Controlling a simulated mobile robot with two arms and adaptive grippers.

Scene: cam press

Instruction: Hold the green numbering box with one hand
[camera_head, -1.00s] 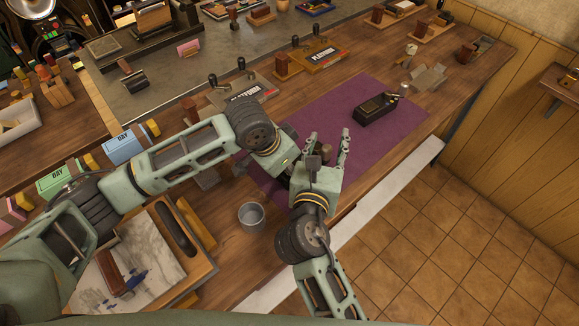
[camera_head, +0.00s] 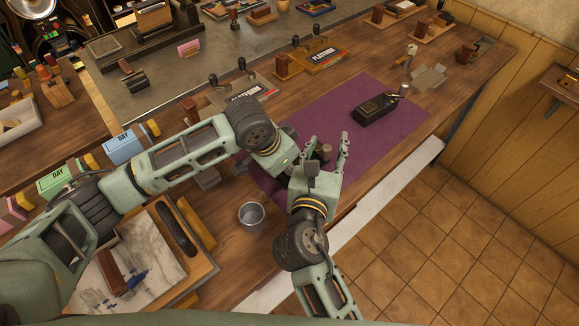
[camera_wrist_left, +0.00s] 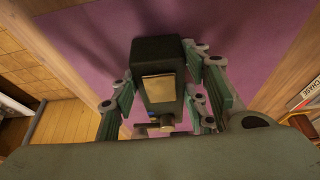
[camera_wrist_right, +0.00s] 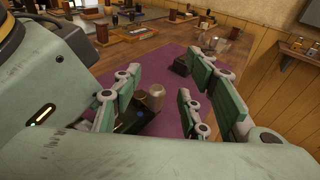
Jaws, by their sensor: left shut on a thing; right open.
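The green numbering box (camera_wrist_left: 158,52), dark with a tan plate on its face, is between the fingers of my left gripper (camera_wrist_left: 158,85) in the left wrist view. The left gripper is shut on it. In the head view its fingers and the box are mostly hidden behind my right gripper; a brownish knob shows there. My right gripper (camera_head: 327,148) is open, with its fingers pointing up the picture around that knob. In the right wrist view the knob (camera_wrist_right: 152,97) and dark body of the box show between the open right fingers, with no clear contact.
A purple mat (camera_head: 350,110) lies on the wooden bench. A black box (camera_head: 374,108) with a metal end lies on its far part. A metal cup (camera_head: 251,214) stands at the bench's near side. Stamps and label plates stand behind. The mat's right part is clear.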

